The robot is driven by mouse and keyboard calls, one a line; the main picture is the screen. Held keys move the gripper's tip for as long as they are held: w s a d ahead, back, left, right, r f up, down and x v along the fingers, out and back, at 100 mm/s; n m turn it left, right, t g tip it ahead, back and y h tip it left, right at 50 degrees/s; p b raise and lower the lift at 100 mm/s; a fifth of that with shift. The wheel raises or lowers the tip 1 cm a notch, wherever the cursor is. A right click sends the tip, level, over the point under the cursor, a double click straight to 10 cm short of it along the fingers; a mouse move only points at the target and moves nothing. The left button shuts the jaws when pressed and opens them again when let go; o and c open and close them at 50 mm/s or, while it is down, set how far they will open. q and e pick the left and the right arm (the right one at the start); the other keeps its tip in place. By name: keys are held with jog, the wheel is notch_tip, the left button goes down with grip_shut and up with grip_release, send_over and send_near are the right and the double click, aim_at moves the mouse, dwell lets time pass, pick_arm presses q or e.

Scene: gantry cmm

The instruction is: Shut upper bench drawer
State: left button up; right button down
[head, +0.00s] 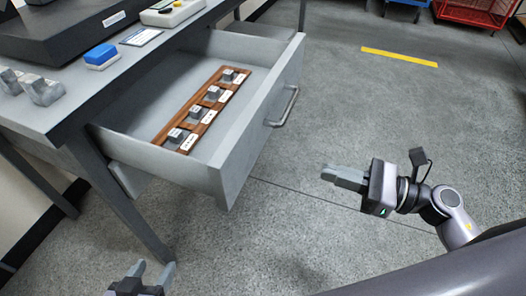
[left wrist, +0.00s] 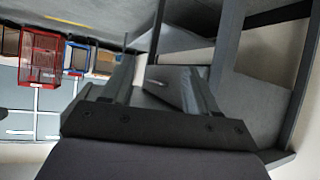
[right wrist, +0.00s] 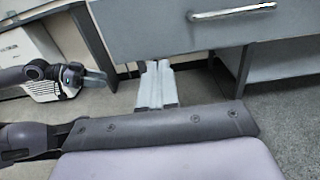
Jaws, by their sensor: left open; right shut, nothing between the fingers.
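The upper bench drawer (head: 232,152) is pulled out from under the bench top in the head view. Its front has a bar handle (head: 284,106), and a wooden rack (head: 203,108) with several labelled grey blocks lies inside. My right gripper (head: 326,173) is shut and empty, in front of and apart from the drawer face, to the right of it. In the right wrist view the drawer front (right wrist: 160,28) and handle (right wrist: 232,11) show above the fingers. My left gripper (head: 150,270) is open and empty, low at the bottom edge, near the bench leg.
The bench top (head: 70,105) holds a blue block (head: 101,55), grey V-shaped blocks (head: 40,88) and a dark slab. A bench leg (head: 125,205) stands left of the drawer. Open floor with a yellow stripe (head: 399,57) lies right. A red cart (head: 476,10) stands far off.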

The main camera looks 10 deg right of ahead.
send_near(252, 150)
jog(key=p+x, duration=0.1)
jog(key=x, duration=0.4)
jog(key=shift+w+a+f, duration=0.1)
jog(key=shift+w+a, duration=0.05)
jog(key=shift+w, duration=0.1)
pick_arm(q)
jog(key=shift+s+a+f, duration=0.25)
jog(key=shift+a, duration=0.05)
pick_arm(e)
jog(key=shift+w+a, duration=0.35)
jog(key=shift+a, duration=0.25)
jog(key=shift+w+a, duration=0.1)
